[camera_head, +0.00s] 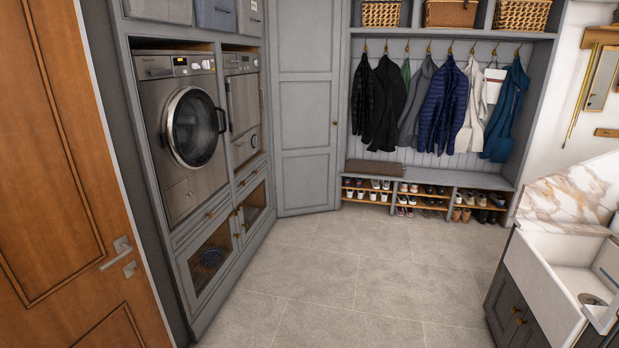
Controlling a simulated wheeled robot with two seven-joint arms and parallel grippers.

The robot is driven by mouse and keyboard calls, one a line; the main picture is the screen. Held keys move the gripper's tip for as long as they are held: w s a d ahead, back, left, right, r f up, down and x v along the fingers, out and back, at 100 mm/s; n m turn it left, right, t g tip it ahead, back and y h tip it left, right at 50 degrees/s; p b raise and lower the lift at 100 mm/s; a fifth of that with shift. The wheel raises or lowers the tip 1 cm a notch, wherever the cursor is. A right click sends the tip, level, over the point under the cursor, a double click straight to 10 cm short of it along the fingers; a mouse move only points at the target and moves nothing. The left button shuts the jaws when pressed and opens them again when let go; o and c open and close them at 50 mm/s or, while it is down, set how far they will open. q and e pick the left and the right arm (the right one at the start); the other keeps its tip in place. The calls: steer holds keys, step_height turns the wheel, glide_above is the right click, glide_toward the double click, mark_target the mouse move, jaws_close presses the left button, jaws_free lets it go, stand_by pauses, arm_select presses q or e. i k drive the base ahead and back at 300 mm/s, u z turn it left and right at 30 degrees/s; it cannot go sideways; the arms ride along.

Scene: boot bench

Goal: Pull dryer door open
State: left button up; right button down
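Two steel machines are built into the grey cabinet along the left wall. The nearer machine (180,135) has a round glass door (193,128) with a dark handle (221,120) on its right side; this door looks closed. The farther machine (244,105) is seen at a steep angle, with a flat front and a bar handle (229,103); its front looks closed too. I cannot tell from labels which of the two is the dryer. Neither of my grippers shows in this view.
A brown wooden door (60,190) with a lever handle stands at the near left. A boot bench (430,172) with coats above and shoes below is at the back. A white sink (550,285) is at the lower right. The tiled floor (350,270) between is clear.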

mark_target(242, 90)
steer(key=z, duration=0.2)
steer(key=i, duration=4.65)
steer(key=u, duration=0.25)
steer(key=i, duration=1.3)
steer(key=u, duration=0.1)
